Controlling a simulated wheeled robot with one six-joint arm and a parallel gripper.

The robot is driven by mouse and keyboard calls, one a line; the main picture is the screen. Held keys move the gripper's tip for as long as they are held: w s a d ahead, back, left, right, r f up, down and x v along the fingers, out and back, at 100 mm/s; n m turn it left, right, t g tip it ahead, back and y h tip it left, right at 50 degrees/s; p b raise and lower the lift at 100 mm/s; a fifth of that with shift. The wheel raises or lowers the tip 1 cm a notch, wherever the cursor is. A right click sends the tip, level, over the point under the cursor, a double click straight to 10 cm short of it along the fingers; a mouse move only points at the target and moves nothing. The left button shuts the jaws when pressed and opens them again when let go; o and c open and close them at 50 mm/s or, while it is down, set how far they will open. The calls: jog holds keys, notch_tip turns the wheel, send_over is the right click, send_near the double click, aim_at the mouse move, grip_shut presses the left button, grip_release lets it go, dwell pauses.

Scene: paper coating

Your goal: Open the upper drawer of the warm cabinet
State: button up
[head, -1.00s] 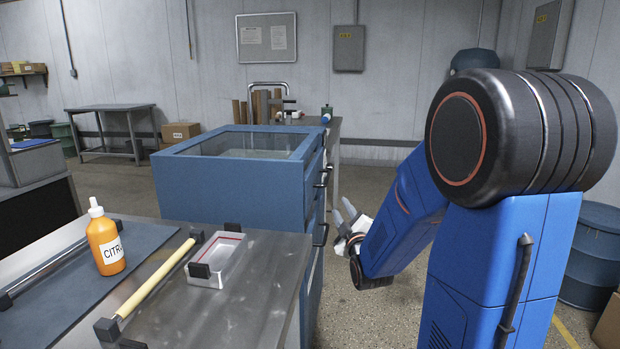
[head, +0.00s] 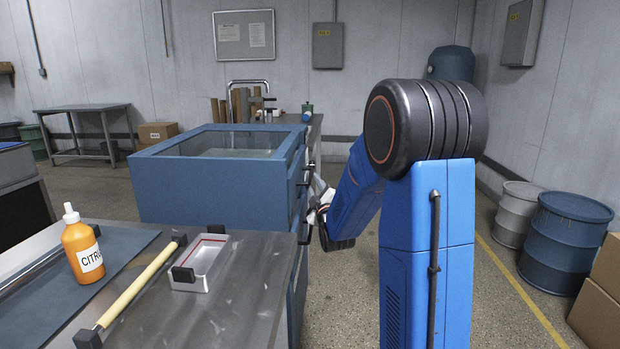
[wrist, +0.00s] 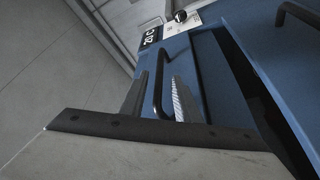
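The blue warm cabinet (head: 215,190) stands beyond the bench, with its drawer fronts and dark bar handles on its right side, seen edge-on. My gripper (head: 319,192) is beside that side, near the upper handle (head: 306,176). In the wrist view my gripper (wrist: 158,98) has its fingers apart, one on each side of a dark bar handle (wrist: 160,75) on a blue front. A dark gap (wrist: 243,75) runs along this front; I cannot tell whether the drawer is ajar. Another handle (wrist: 298,12) shows beyond the gap.
A steel bench (head: 225,290) in front holds an orange bottle (head: 82,245), a roller bar (head: 140,282) and a white tray (head: 205,258). A temperature label (wrist: 151,36) and a dark knob (wrist: 181,16) are on the cabinet. Drums (head: 563,240) stand right; the floor between is clear.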

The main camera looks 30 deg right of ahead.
aim_at(310, 174)
jog(key=shift+x, duration=2.85)
grip_shut()
